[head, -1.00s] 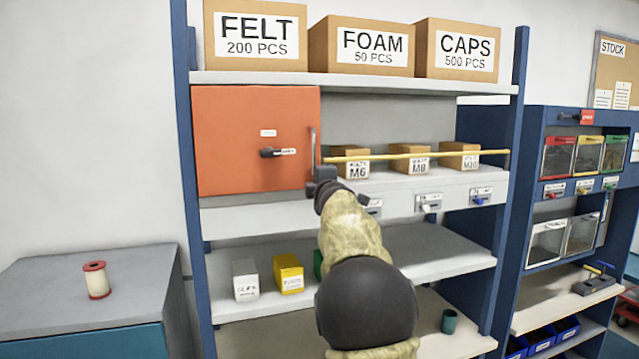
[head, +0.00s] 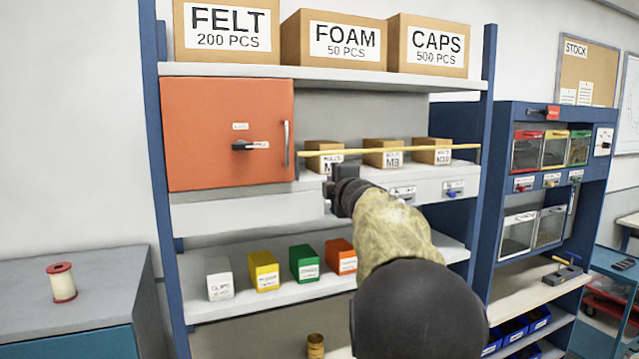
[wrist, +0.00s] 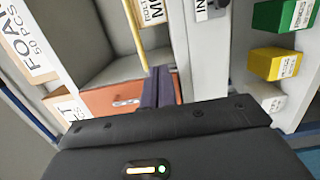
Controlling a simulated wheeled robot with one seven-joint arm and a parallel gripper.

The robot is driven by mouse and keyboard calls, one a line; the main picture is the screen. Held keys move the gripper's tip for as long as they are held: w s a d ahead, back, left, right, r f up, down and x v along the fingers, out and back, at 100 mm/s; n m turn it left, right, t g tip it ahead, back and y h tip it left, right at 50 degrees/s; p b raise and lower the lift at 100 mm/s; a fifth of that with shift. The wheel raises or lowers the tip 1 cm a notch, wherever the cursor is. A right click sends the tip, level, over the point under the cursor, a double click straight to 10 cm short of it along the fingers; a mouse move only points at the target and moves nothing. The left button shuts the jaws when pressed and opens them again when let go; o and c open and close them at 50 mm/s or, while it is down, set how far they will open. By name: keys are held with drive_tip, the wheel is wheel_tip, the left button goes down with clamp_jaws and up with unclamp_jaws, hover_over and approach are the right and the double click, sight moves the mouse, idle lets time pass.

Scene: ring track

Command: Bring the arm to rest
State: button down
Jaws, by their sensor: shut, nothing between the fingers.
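My gripper (head: 338,196) is in front of the shelf rack, just below the shelf that carries the orange cabinet, to the right of the cabinet's lower corner. In the wrist view my gripper's dark fingers (wrist: 158,87) are together with nothing between them. My arm reaches up from the lower right in a camouflage sleeve. The orange cabinet (head: 215,165) has its door shut, with a black latch at its middle and a grey handle at its right edge. It also shows in the wrist view (wrist: 105,98), behind my fingers.
A yellow bar (head: 400,150) runs across the shelf front before several small cartons. Coloured bins, including a green bin (head: 303,263), stand on the shelf below. A spool (head: 62,283) stands on the left cabinet. A blue rack (head: 545,115) is at right. Open space lies left of the rack.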

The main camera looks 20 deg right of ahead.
drive_tip(key=s+a+f+m+g+b, duration=0.1)
drive_tip(key=s+a+f+m+g, duration=0.2)
drive_tip(key=f, duration=0.6)
drive_tip(key=s+a+f+m+g, duration=0.2)
drive_tip(key=s+a+f+m, duration=0.2)
drive_tip(key=f, duration=0.5)
drive_tip(key=s+a+f+m+g+b, duration=0.1)
drive_tip(key=s+a+f+m+g, duration=0.2)
drive_tip(key=f, duration=0.7)
drive_tip(key=s+a+f+m+g+y, duration=0.1)
drive_tip(key=s+a+f+m+g, duration=0.2)
drive_tip(key=s+a+f, duration=0.2)
drive_tip(key=s+a+f+m+g+y, duration=0.1)
drive_tip(key=s+a+f+m+g, duration=0.2)
drive_tip(key=s+a+f, duration=0.3)
drive_tip(key=s+f+g, duration=0.1)
drive_tip(key=s+f, duration=0.4)
drive_tip(key=s, duration=0.6)
drive_tip(key=shift+f+y+b, duration=0.35)
drive_tip(key=shift+y+b, duration=0.05)
drive_tip(key=shift+w, duration=0.1)
